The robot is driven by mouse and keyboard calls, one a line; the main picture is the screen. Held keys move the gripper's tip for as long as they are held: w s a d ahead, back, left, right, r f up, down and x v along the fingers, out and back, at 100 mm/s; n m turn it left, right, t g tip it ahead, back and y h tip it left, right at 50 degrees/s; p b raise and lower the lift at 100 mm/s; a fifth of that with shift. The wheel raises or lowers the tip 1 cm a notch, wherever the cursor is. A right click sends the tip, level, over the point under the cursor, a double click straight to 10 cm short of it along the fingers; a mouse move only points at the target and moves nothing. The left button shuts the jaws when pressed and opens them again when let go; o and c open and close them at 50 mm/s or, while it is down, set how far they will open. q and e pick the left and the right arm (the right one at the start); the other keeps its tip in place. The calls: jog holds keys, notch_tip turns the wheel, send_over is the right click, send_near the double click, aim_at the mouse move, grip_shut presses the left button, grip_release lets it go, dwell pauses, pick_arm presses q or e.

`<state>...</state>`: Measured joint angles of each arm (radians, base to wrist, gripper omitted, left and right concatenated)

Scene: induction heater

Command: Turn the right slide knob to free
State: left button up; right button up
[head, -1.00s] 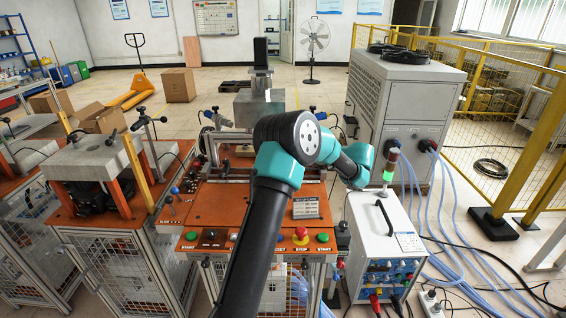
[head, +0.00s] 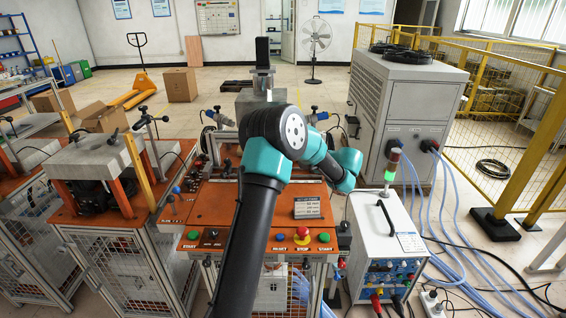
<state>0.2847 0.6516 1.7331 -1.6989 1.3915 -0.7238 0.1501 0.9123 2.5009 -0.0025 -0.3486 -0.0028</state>
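The orange induction heater station (head: 215,200) stands in the middle of the head view, with a control panel along its front edge. A black knob (head: 212,234) sits on the panel's left part, beside a green button. I cannot make out which knob is the right slide knob; my arm covers part of the panel and bed. One of my arms rises from the bottom centre and bends right, its teal wrist over the station's right side. Its gripper is hidden or too unclear to make out. My other arm does not show.
A red emergency stop (head: 302,236) and a green start button (head: 323,238) sit on the panel's right part. A white power box (head: 388,235) with a signal light (head: 391,168) stands close on the right. A large grey chiller (head: 405,110) is behind it.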

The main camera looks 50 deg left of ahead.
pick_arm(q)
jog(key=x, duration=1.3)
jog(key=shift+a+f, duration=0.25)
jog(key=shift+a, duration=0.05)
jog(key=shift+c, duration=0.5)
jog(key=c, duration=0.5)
